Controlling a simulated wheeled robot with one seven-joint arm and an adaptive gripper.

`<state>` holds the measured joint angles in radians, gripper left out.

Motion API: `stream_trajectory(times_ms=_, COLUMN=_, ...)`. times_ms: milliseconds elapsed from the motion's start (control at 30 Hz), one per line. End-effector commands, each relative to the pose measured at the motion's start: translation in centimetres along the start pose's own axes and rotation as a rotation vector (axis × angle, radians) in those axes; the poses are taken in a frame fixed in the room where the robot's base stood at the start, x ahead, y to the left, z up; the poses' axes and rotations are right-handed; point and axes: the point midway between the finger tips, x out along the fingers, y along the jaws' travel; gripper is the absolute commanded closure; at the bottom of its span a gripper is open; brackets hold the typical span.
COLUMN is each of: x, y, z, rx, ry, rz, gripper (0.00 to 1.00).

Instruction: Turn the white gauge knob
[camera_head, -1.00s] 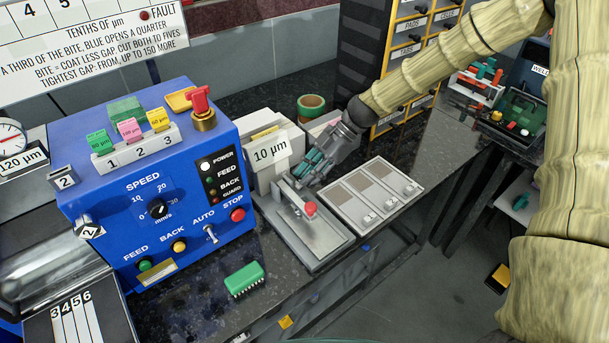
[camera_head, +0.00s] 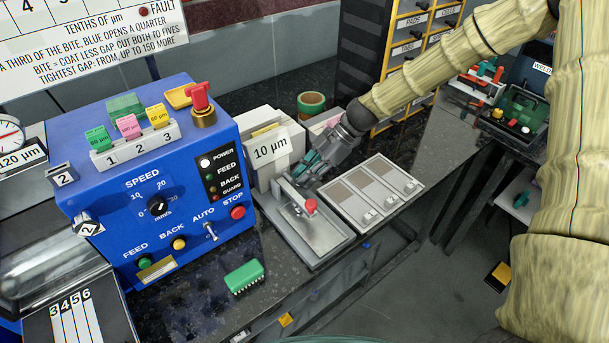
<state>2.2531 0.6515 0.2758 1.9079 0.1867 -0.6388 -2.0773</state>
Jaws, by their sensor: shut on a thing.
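My gripper (camera_head: 303,172) is at the back end of a grey metal fixture (camera_head: 325,238) with a red knob (camera_head: 311,206). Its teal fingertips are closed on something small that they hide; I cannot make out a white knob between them. A white sign reading "10 µm" (camera_head: 271,149) stands just left of my gripper. A pale round knob marked "2" (camera_head: 88,228) is on the left side of the blue machine (camera_head: 110,212), far from my gripper. A round dial gauge (camera_head: 10,137) with a "120 µm" sign (camera_head: 22,159) is at the left edge.
A grey tray with three panels (camera_head: 345,206) lies just right of the fixture. A green block (camera_head: 244,277) lies on the dark bench in front. Drawers (camera_head: 410,47) stand at the back.

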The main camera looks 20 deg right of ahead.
Motion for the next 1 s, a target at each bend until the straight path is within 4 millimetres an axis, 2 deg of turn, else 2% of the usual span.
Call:
stream_trajectory(times_ms=500, x=-0.08, y=-0.14, z=0.09, rx=0.048, ry=0.001, rz=0.047, gripper=1.0)
stream_trajectory(times_ms=533, x=-0.08, y=-0.14, z=0.09, rx=0.048, ry=0.001, rz=0.047, gripper=0.76)
stream_trajectory(times_ms=567, x=-0.07, y=-0.14, z=0.08, rx=0.048, ry=0.001, rz=0.047, gripper=0.72)
stream_trajectory(times_ms=867, x=-0.03, y=-0.1, z=-0.02, rx=0.047, ry=0.002, rz=0.046, gripper=0.72)
stream_trajectory(times_ms=1000, x=-0.7, y=-0.1, z=-0.03, rx=0.046, ry=0.002, rz=0.047, gripper=0.72)
